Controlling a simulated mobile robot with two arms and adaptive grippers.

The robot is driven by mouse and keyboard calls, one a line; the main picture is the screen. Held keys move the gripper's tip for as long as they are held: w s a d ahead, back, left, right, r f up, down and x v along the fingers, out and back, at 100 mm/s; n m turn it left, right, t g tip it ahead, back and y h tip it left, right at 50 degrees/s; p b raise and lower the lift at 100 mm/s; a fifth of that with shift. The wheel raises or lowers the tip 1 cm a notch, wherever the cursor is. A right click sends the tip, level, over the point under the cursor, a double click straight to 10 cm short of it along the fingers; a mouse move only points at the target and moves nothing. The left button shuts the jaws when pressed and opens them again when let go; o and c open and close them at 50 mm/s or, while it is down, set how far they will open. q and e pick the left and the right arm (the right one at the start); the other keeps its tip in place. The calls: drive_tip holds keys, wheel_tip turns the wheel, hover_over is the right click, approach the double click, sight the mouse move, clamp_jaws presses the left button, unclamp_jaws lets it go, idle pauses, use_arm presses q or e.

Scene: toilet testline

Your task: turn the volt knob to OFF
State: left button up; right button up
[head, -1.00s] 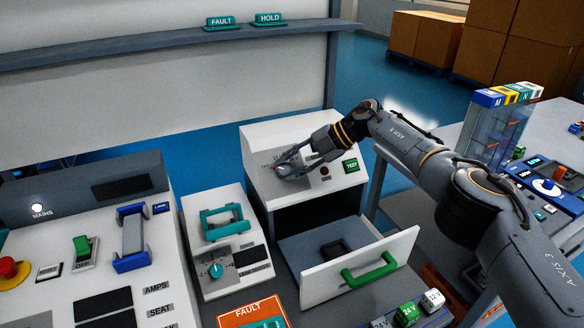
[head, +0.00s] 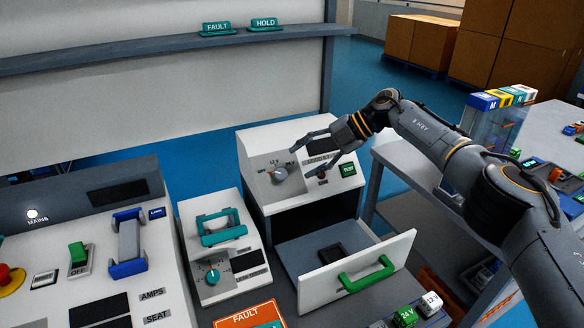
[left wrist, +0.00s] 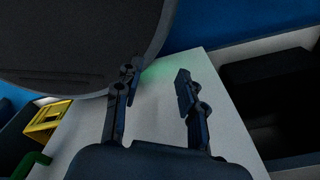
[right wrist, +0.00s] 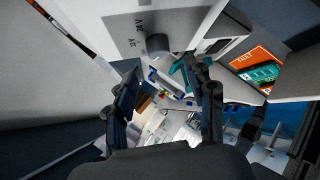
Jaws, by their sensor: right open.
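The volt knob (head: 279,174) is a grey round knob on the sloped top of a white box (head: 252,150), with small 12 V and other markings around it. Which marking it points at is too small to tell. My right gripper (head: 300,163) is open and empty, just right of the knob and apart from it. In the right wrist view the knob (right wrist: 157,45) shows beyond the spread fingers (right wrist: 160,78). My left gripper (left wrist: 156,80) is open and empty over a pale surface in the left wrist view. It is not visible in the head view.
A green TEST button (head: 348,170) sits right of the knob. Below, a drawer (head: 385,250) with a green handle (head: 366,272) stands open. A smaller white unit (head: 230,285) with a teal knob (head: 211,277) stands to the left.

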drive_tip(key=v, duration=0.6)
